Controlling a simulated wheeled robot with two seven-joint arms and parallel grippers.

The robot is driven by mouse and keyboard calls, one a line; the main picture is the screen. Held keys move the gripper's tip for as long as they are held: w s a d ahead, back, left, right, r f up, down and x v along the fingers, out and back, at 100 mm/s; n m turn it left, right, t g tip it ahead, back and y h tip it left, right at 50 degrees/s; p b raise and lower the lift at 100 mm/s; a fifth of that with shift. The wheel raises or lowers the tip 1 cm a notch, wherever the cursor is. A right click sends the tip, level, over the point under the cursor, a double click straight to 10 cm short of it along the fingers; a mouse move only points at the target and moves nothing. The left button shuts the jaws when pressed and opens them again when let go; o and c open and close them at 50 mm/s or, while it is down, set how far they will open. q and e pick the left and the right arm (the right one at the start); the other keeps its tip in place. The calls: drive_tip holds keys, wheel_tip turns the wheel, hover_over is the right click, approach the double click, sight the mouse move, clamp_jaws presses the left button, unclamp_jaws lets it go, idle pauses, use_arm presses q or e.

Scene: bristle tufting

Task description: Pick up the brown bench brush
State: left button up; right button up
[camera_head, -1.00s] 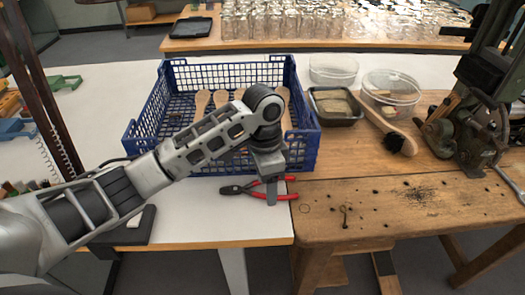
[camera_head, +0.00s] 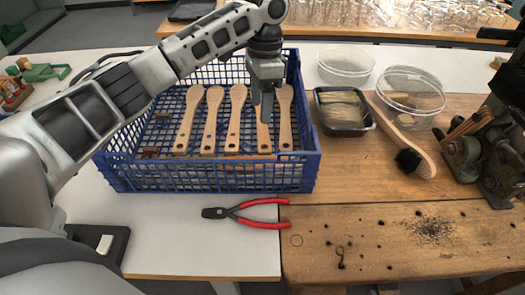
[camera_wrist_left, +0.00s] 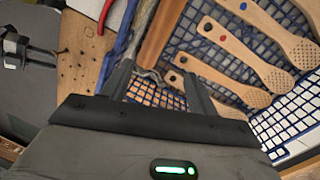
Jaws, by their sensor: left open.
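My left gripper (camera_head: 266,112) is open and points down over the blue crate (camera_head: 210,180), near its right end. In the left wrist view, the gripper (camera_wrist_left: 160,78) has nothing between its fingers. A brown bar (camera_wrist_left: 168,32) lies along the crate's side beyond the fingertips; brown also shows through the crate's front mesh. I cannot tell whether it is the bench brush. Another wooden brush with a black tuft (camera_head: 408,158) lies on the bench to the right, apart from my gripper. My right gripper is not in view.
Several pale wooden handles (camera_head: 212,118) with coloured dots lie in the crate. Red-handled pliers (camera_head: 255,212) lie in front of it. A dark tray (camera_head: 342,112), clear tubs (camera_head: 345,66) and a green machine (camera_head: 470,155) stand to the right. The front of the wooden bench is mostly clear.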

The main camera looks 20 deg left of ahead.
use_arm(q)
drive_tip(key=f, duration=0.3)
drive_tip(key=s+f, duration=0.1)
drive_tip(key=f, duration=0.2)
drive_tip(key=s+f, duration=0.1)
drive_tip(key=f, duration=0.2)
drive_tip(key=shift+s+f+p, duration=0.1)
drive_tip(key=shift+f+p, duration=0.3)
drive_tip(key=f, duration=0.2)
drive_tip(key=s+f+p, duration=0.1)
drive_tip(key=f, duration=0.1)
drive_tip(key=shift+s+a+f, duration=0.15)
drive_tip(key=shift+s+f, duration=0.05)
drive_tip(key=shift+f, duration=0.5)
drive_tip(key=c, duration=1)
